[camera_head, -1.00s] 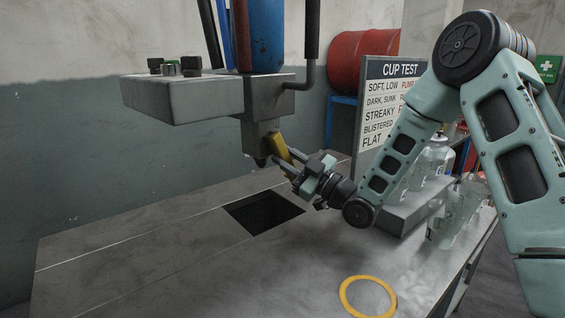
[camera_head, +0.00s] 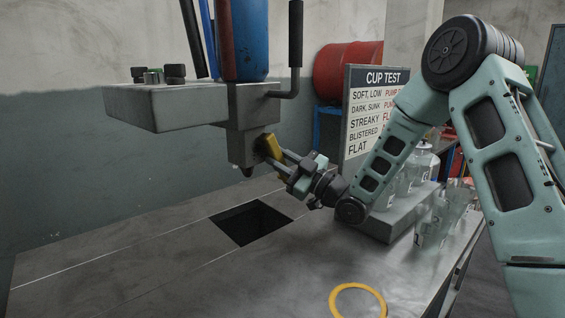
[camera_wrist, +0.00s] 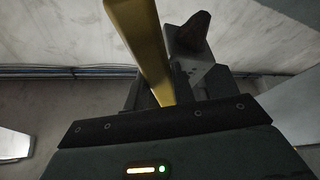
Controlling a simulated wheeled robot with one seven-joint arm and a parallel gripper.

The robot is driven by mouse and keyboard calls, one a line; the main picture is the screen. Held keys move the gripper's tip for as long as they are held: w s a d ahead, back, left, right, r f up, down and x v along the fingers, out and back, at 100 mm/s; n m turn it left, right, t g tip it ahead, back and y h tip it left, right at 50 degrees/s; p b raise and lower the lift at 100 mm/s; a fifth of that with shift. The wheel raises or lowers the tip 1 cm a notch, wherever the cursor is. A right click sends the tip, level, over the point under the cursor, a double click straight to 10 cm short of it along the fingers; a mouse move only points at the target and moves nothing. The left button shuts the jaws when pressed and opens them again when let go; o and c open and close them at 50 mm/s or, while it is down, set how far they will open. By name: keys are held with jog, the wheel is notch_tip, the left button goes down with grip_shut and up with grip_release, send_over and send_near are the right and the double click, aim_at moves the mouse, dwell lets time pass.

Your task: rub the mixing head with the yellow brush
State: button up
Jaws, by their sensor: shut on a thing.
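The mixing head (camera_head: 242,140) is a grey block with a dark nozzle at its lower end, hanging over the bench. My gripper (camera_head: 287,161) is shut on the yellow brush (camera_head: 271,147) at the right of the mixing head. The brush is tilted, and its dark bristle end appears to be against the lower right face of the head, above the nozzle; exact contact is hard to tell. In the wrist view the yellow brush (camera_wrist: 140,45) runs up from the jaws past the top edge, so its far end is out of frame.
A square dark opening (camera_head: 250,222) lies in the bench below the head. Clear cups (camera_head: 432,222) and a grey block stand at the right, before a cup test sign (camera_head: 372,110). A yellow ring (camera_head: 357,300) lies near the front.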

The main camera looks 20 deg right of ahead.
aim_at(249, 154)
jog(key=shift+s+a+b, duration=0.45)
jog(key=shift+a, duration=0.5)
jog(key=shift+s+a+b, duration=0.45)
jog(key=shift+s+a, duration=0.05)
jog(key=shift+a, duration=0.5)
jog(key=shift+s+a+b, duration=0.45)
jog(key=shift+a, duration=0.5)
jog(key=shift+r, duration=0.5)
jog(key=shift+w+d+b, duration=0.25)
jog(key=shift+w+d, duration=0.3)
jog(key=shift+d, duration=0.5)
jog(key=shift+w+d+b, duration=0.25)
jog(key=shift+w+d, duration=0.25)
jog(key=shift+d, duration=0.6)
jog(key=shift+w+d+b, duration=0.25)
jog(key=shift+w+d, duration=0.3)
jog(key=shift+d, duration=0.5)
jog(key=s+d+b, duration=0.1)
jog(key=s+d, duration=0.1)
jog(key=s, duration=0.3)
jog(key=shift+s+d+b, duration=0.2)
jog(key=shift+s+b, duration=0.1)
jog(key=shift+b, duration=0.1)
jog(key=s, duration=0.1)
jog(key=s+d+b, duration=0.1)
jog(key=shift+s+d, duration=0.15)
jog(key=shift+s, duration=0.2)
